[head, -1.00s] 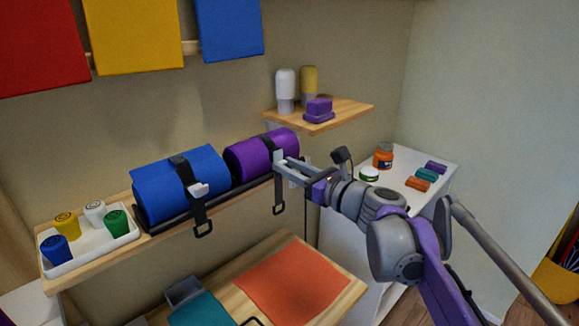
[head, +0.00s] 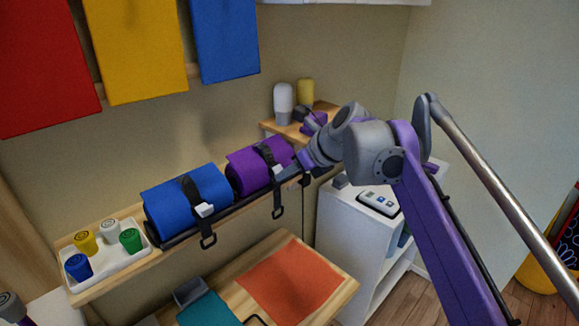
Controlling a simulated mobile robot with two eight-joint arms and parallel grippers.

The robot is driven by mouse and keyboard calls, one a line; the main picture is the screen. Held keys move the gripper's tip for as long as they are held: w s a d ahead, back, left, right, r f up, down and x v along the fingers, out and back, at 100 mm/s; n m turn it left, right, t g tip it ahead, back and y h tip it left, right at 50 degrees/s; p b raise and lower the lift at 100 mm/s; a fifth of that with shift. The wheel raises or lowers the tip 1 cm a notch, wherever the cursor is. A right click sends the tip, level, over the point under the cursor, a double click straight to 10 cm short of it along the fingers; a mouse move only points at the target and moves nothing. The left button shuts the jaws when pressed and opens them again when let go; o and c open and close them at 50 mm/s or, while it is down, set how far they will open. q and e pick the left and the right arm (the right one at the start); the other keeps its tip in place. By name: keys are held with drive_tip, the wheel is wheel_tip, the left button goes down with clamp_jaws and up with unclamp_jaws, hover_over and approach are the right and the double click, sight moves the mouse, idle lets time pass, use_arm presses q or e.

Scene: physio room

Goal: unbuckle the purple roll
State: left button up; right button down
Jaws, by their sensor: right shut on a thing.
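The purple roll (head: 246,174) lies on the wooden wall shelf, to the right of the blue roll (head: 180,206). A black strap (head: 266,152) goes around it, with a pale buckle (head: 278,169) on its front and a loose end with a black loop (head: 278,212) hanging below the shelf edge. My right gripper (head: 284,173) reaches in from the right and is shut at this buckle; its fingertips are small and partly hidden, so the exact hold is unclear. The blue roll has its own black strap and pale buckle (head: 205,209).
A white tray (head: 112,272) with several coloured-top containers stands on the shelf's left end. A small corner shelf (head: 268,127) holds bottles behind my right arm. Below are a wooden table with an orange mat (head: 297,280) and a white cabinet (head: 345,232).

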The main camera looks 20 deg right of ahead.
drive_tip(key=g+p, duration=0.1)
drive_tip(key=r+g+h+p, duration=0.1)
drive_tip(key=g, duration=0.1)
drive_tip(key=w+r+g+p, duration=0.1)
drive_tip(key=shift+a+r+g+h, duration=0.2)
drive_tip(key=shift+g+h, duration=0.1)
drive_tip(key=shift+g, duration=0.1)
use_arm(q)
drive_tip(key=w+r+p, duration=0.1)
drive_tip(key=w+r, duration=0.2)
drive_tip(key=r, duration=0.4)
drive_tip(key=shift+w+r+t, duration=0.2)
drive_tip(key=shift+w+t, duration=0.2)
use_arm(e)
drive_tip(key=shift+w+g+h, duration=0.1)
drive_tip(key=shift+g+h, duration=0.3)
drive_tip(key=shift+g, duration=0.6)
drive_tip(key=c, duration=0.6)
unclamp_jaws()
wheel_tip(320, 180, up, 7)
drive_tip(key=s, duration=0.1)
drive_tip(key=shift+d+r, duration=0.15)
drive_tip(key=shift+r, duration=0.05)
drive_tip(key=shift+s, duration=0.1)
